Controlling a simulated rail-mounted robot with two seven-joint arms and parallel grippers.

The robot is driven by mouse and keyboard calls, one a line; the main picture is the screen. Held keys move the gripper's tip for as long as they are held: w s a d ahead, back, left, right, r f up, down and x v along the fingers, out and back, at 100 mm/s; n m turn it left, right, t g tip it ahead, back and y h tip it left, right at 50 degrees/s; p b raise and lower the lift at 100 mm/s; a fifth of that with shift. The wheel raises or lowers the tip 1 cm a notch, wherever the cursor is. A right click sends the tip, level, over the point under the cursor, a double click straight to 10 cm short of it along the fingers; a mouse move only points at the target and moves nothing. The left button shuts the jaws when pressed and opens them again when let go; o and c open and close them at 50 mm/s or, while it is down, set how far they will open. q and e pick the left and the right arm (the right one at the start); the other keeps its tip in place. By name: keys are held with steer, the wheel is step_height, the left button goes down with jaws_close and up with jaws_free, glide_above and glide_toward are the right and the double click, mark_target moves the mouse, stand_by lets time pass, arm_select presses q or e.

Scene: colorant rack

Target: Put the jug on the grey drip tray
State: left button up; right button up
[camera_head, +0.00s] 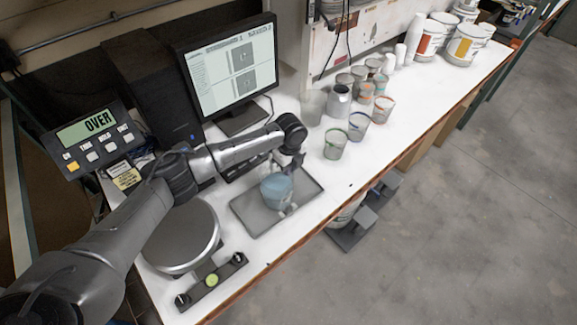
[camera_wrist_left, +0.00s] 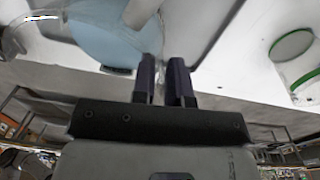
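The jug (camera_head: 277,190) is pale blue and translucent. It appears to stand upright on the grey drip tray (camera_head: 252,217), within its rim. My left gripper (camera_head: 284,165) is just behind and above the jug in the head view. In the left wrist view the jug (camera_wrist_left: 103,35) shows beyond and to the left of the fingers (camera_wrist_left: 165,82), with a pale protruding part near them. The exact contact with the jug cannot be told. My right gripper is not in view.
A round scale plate (camera_head: 182,236) lies left of the tray, with a dark bar (camera_head: 211,283) in front. A green-rimmed cup (camera_head: 335,144) and several other cups stand to the right. The monitor (camera_head: 232,70) is behind. The bench's front edge is close to the tray.

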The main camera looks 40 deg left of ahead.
arm_select(q)
steer(key=o, duration=0.3)
steer(key=shift+o, duration=0.2)
steer(key=shift+r, duration=0.1)
step_height(320, 180, up, 12)
steer(key=shift+w+b, duration=0.25)
steer(key=shift+b, duration=0.1)
steer(key=shift+r, duration=0.1)
